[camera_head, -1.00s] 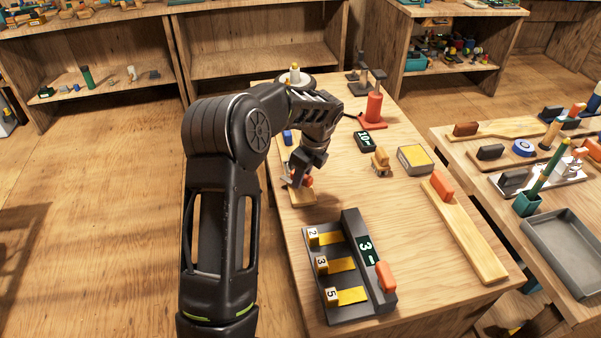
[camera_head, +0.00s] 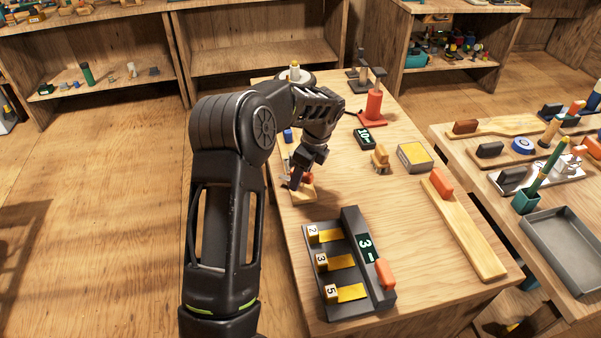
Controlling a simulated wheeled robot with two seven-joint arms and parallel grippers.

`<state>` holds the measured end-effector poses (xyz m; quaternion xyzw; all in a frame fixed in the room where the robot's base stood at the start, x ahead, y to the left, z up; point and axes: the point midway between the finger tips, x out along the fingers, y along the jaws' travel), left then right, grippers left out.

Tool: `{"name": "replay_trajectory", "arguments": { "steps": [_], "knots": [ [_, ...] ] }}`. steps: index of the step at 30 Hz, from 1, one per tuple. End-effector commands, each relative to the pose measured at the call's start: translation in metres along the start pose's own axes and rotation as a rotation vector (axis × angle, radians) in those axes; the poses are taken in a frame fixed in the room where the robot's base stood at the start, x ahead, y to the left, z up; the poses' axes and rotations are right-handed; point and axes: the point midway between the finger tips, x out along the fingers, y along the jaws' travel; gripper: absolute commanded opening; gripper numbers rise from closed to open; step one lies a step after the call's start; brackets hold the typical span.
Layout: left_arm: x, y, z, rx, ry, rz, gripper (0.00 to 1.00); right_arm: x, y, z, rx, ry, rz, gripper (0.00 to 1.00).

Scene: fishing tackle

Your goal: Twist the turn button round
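A small wooden board (camera_head: 301,193) lies near the left edge of the table. A red-orange piece (camera_head: 308,178) shows on it and may be the turn button; my gripper partly hides it. My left gripper (camera_head: 298,182) points down at this board, with its fingers at or beside the red piece. The fingers are small and partly hidden, so I cannot tell whether they are open or shut, or touching the piece. My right gripper is not in view.
A dark rack (camera_head: 345,262) with numbered yellow slots stands in front. A board with an orange handle (camera_head: 458,225), a yellow-topped box (camera_head: 415,157), a brush (camera_head: 380,158) and a red stand (camera_head: 374,107) are to the right. Bare table lies between.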

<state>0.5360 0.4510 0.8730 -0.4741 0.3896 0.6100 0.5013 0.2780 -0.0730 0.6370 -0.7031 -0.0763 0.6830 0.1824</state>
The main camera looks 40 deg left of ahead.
Motion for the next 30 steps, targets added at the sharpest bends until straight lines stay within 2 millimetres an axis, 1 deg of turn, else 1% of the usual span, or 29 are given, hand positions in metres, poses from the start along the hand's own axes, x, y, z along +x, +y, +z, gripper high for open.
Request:
{"name": "replay_trajectory", "arguments": {
  "steps": [5, 21, 25, 30],
  "knots": [
    [-0.006, 0.0, 0.002, 0.0, 0.0, -0.001, 0.58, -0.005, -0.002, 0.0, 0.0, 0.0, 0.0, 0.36],
    [-0.062, 0.0, 0.016, 0.0, 0.0, 0.0, 0.58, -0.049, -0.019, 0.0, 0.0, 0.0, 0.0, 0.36],
    [-0.068, 0.0, 0.018, 0.0, 0.0, 0.0, 0.58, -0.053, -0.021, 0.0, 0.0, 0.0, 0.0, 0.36],
    [-0.068, 0.0, 0.017, 0.0, 0.0, 0.0, 0.58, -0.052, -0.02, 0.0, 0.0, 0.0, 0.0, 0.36]
  ]
}}
